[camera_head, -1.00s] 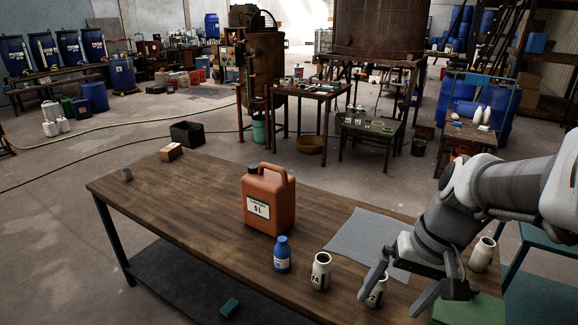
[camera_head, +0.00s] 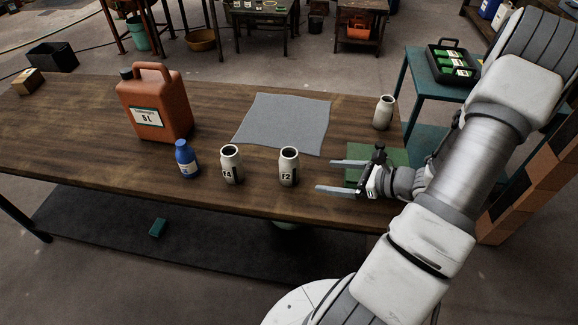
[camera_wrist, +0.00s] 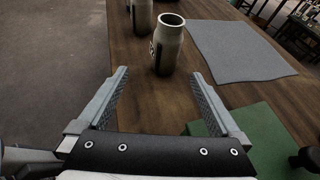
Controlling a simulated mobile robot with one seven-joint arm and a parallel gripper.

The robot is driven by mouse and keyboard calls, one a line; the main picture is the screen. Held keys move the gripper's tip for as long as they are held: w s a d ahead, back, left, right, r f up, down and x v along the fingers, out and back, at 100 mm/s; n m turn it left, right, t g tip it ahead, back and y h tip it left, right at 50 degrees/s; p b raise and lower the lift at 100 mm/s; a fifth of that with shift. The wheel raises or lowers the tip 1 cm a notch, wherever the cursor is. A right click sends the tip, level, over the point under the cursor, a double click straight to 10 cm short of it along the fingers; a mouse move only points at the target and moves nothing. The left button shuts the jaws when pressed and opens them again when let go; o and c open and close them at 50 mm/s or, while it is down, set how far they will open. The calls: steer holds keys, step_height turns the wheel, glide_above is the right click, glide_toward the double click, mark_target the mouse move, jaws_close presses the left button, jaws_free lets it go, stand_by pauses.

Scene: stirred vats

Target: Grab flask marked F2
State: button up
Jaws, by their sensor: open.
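The flask marked F2 (camera_head: 288,168) is a small white bottle with a dark open mouth, upright near the front edge of the wooden table. My gripper (camera_head: 328,176) is open and empty, just right of the flask, with its fingers pointing left toward it. In the wrist view the flask (camera_wrist: 168,45) stands ahead of the open gripper (camera_wrist: 160,92), past the fingertips, slightly right of centre. A similar white flask marked 14 or F4 (camera_head: 230,166) stands to its left; part of it shows in the wrist view (camera_wrist: 141,15).
A blue bottle (camera_head: 186,159) and an orange 5 L canister (camera_head: 155,108) stand further left. A grey cloth (camera_head: 284,121) lies behind the flask. A green mat (camera_head: 393,156) lies under my gripper, and another white flask (camera_head: 383,113) stands behind it.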

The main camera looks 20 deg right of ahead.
mark_target(297, 172)
steer(key=shift+w+d+f+m, duration=0.15)
steer(key=shift+f+m, duration=0.15)
steer(key=shift+f, duration=0.05)
steer(key=b+x, duration=0.1)
steer(key=x, duration=1)
steer(key=shift+r, duration=0.1)
steer(key=shift+w+d+r+b+x, duration=0.1)
steer(key=shift+b+x, duration=0.05)
steer(key=shift+x, duration=0.85)
steer(key=shift+w+d+r+b+x, duration=0.1)
steer(key=shift+w+b+x, duration=0.05)
steer(key=shift+x, duration=0.9)
steer(key=shift+w+d+r+b+x, duration=0.1)
steer(key=shift+b+x, duration=0.05)
steer(key=shift+x, duration=0.85)
steer(key=c, duration=1.3)
steer(key=shift+r, duration=0.1)
steer(key=shift+c, duration=0.2)
